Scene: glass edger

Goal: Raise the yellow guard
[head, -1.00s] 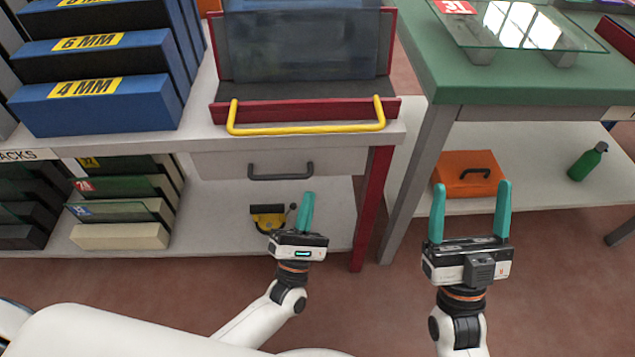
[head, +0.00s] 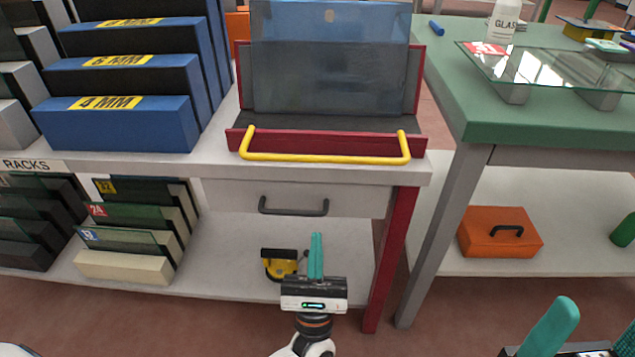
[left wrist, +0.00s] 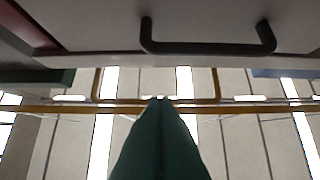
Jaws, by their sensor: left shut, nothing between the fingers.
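The yellow guard bar (head: 325,158) is a U-shaped yellow rail low across the front of a dark red machine frame (head: 240,140) on the left bench. A bluish see-through panel (head: 330,75) stands behind it. A yellow U-shaped bar (left wrist: 97,85) shows from below in the left wrist view, beyond the fingertips. My left gripper (head: 316,236) is shut and empty, pointing up below the bar and the drawer, touching neither. In the left wrist view its fingers (left wrist: 160,98) are together. My right gripper (head: 590,325) is at the bottom right corner, partly cut off, its fingers apart.
A grey drawer with a black handle (head: 293,207) sits under the benchtop; the handle also shows in the left wrist view (left wrist: 208,45). Blue racks (head: 115,125) stand left of the machine. A green table (head: 480,120) with glass and a red bench leg (head: 390,260) are to the right.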

